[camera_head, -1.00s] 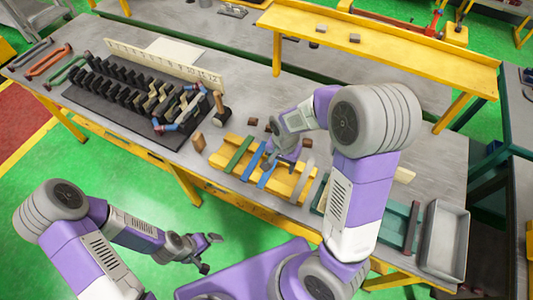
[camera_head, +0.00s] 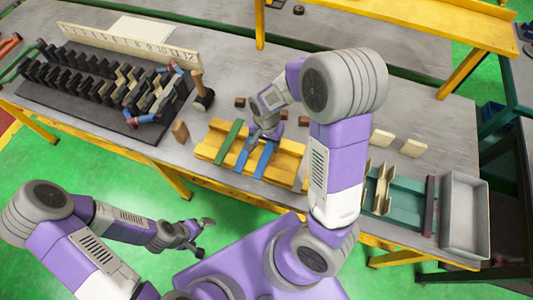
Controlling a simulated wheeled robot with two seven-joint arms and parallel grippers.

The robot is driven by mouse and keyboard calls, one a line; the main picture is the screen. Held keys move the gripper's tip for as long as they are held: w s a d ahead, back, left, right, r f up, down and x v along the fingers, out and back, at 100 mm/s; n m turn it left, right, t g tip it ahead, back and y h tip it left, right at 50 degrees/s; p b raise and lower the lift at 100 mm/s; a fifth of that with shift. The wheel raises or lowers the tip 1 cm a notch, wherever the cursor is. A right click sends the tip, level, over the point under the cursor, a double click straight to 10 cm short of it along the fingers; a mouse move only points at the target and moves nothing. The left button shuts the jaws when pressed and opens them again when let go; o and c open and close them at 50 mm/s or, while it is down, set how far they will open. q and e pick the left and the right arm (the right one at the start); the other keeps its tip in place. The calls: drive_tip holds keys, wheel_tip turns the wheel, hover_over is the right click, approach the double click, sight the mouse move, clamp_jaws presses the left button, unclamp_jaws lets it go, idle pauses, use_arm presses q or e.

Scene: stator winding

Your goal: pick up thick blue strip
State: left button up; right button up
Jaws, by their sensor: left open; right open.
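A yellow slotted block (camera_head: 287,166) lies on the workbench and carries a green strip (camera_head: 229,143) and two blue strips. One blue strip (camera_head: 242,158) is beside the green one, and the other blue strip (camera_head: 265,160) is to its right. I cannot tell clearly which blue strip is thicker. My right gripper (camera_head: 262,142) is open, pointing down over the upper part of the blue strips and hiding it. I cannot tell whether it touches them. My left gripper (camera_head: 203,237) is open and empty, off the bench's front edge.
A black rack (camera_head: 60,98) with several dark and pale pieces stands on the left, beside a ruler board (camera_head: 135,45). A mallet (camera_head: 202,92) stands left of the block. A green fixture (camera_head: 405,203) and a grey tray (camera_head: 465,230) are on the right.

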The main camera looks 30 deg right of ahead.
sight(266, 155)
drive_tip(key=f, duration=0.5)
drive_tip(key=shift+s+a+f+b, duration=0.1)
drive_tip(key=shift+a+f+b, duration=0.1)
drive_tip(key=shift+b, duration=0.15)
drive_tip(key=shift+c, duration=0.3)
clamp_jaws()
